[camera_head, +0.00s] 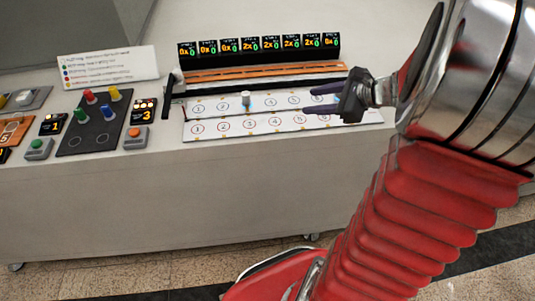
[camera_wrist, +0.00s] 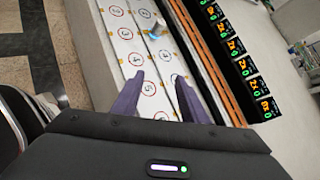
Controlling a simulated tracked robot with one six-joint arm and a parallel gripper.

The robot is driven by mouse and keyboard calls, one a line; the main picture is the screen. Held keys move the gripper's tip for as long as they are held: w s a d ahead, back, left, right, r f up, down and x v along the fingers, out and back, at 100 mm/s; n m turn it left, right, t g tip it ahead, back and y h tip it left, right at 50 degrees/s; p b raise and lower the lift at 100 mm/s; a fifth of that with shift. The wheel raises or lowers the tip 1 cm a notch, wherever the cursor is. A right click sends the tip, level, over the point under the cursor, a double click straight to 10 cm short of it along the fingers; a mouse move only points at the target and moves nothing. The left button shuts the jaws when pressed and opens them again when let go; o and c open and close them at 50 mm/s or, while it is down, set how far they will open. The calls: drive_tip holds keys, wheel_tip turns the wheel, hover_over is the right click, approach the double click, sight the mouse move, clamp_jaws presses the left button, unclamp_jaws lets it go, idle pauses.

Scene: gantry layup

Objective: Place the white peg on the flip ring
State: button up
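The white peg (camera_head: 246,98) stands upright on the back row of the white numbered board (camera_head: 215,129), at about the third circle. In the wrist view a pale peg (camera_wrist: 157,29) shows beyond my fingertips. My gripper (camera_head: 309,99) is over the right end of the board, to the right of the peg and apart from it. In the wrist view my gripper (camera_wrist: 159,76) has its two purple fingers spread, with only the board visible between them. Numbered rings line both rows. I cannot tell which mark is the flip ring.
Behind the board are an orange-brown rail (camera_head: 262,72) and a row of lit displays (camera_head: 258,45). A black lever (camera_head: 168,93) stands left of the board. Further left, a dark panel (camera_head: 97,134) holds coloured pegs beside buttons, with a legend sign (camera_head: 108,67) behind.

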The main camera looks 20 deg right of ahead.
drive_tip(key=s+a+r+n+g, duration=0.25)
drive_tip(key=a+n, duration=0.35)
drive_tip(key=a, duration=0.4)
drive_tip(key=s+a+r+n+g+h, duration=0.1)
drive_tip(key=s+a+n+h, duration=0.4)
drive_tip(key=s+a+n, duration=0.7)
drive_tip(key=s+r+n, duration=0.1)
drive_tip(key=n, duration=0.6)
drive_tip(key=shift+s+r+n+g, duration=0.2)
drive_tip(key=shift+r+n+g, duration=0.1)
drive_tip(key=shift+r+g, duration=0.05)
